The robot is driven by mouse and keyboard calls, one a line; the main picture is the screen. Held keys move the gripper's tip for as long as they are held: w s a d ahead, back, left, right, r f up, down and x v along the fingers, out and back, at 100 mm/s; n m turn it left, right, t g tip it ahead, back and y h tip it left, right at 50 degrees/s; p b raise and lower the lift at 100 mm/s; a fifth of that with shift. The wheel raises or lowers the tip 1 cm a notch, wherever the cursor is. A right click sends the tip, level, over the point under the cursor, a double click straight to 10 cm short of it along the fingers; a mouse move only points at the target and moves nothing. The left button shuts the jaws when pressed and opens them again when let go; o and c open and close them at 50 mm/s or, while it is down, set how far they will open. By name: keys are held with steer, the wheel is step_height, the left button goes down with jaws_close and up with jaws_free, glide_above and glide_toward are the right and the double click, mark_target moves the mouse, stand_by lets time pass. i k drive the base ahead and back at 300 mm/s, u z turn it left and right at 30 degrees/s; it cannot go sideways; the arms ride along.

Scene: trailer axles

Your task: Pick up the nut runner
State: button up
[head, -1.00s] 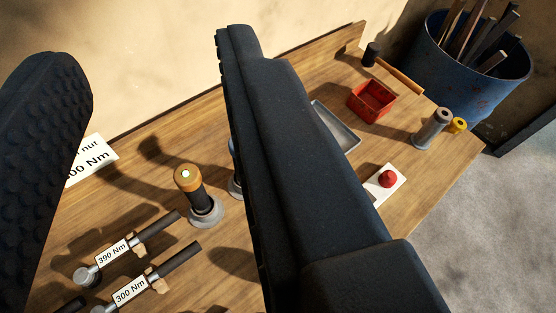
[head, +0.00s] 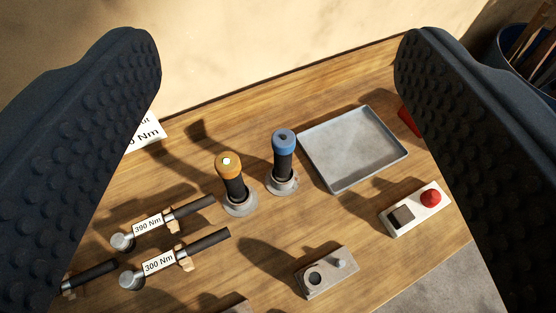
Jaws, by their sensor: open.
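Two upright dark-handled tools stand in round grey holders on the wooden bench. One has an orange top with a pale bright spot (head: 229,166); the other has a blue top (head: 284,143) and stands just right of it. I cannot tell for sure which one is the nut runner. My gripper (head: 278,48) is open and empty, its two black ridged fingers wide apart at the left and right of the view. Both tools show in the gap between the fingers, apart from them.
Torque wrenches marked 390 Nm (head: 148,225) and 300 Nm (head: 158,262) lie at the left. A grey tray (head: 352,150) is right of the tools. A red-button box (head: 418,208) and a small metal block (head: 327,273) are nearer. A wall stands behind.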

mark_target(283, 140)
steer(key=u, duration=0.05)
steer(key=k, duration=1.05)
steer(key=z, duration=0.65)
steer(key=i, duration=1.25)
steer(key=z, duration=0.15)
